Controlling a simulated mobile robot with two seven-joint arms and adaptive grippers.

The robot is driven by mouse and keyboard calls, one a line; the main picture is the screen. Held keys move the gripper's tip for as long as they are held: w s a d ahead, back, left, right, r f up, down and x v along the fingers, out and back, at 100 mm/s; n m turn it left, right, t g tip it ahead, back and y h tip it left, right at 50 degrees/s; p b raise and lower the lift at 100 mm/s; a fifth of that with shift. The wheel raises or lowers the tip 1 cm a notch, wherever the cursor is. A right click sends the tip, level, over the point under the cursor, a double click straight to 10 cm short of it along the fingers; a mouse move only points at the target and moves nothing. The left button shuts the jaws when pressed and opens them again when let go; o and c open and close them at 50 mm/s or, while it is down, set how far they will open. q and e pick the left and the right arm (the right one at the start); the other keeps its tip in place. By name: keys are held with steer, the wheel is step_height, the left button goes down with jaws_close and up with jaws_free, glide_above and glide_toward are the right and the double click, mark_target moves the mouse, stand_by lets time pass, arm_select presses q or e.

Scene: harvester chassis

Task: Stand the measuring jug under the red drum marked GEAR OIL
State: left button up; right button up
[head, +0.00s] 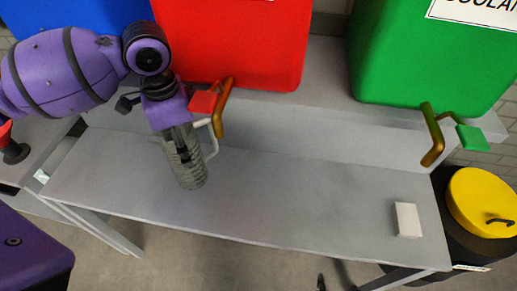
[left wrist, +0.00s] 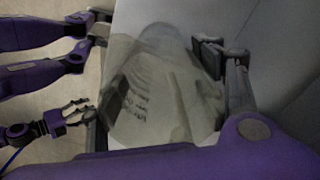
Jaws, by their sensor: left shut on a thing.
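The red drum (head: 235,45) stands on the raised shelf; its label is cut off at the top, so its words cannot be read. Its tap has a red handle (head: 203,102) and a bronze spout (head: 218,122). My left gripper (head: 178,135) is shut on the see-through grey measuring jug (head: 188,170), just left of and in front of the spout. The jug's pale handle (head: 212,143) points right. In the left wrist view the jug (left wrist: 165,95) fills the space between the fingers. Whether its base touches the bench is unclear. My right gripper (left wrist: 78,112) seems to show small there.
A grey bench (head: 290,195) runs below the shelf, mostly clear. A small white block (head: 407,219) sits at its right end. A green drum (head: 430,60) with a bronze tap (head: 433,135) is on the right, a blue drum (head: 60,15) on the left. A yellow-lidded container (head: 480,195) stands beyond the bench.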

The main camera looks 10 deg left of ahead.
arm_select(q)
step_height(320, 180, down, 8)
steer(key=shift+r, duration=0.15)
stand_by(0.4)
steer(key=o, duration=1.2)
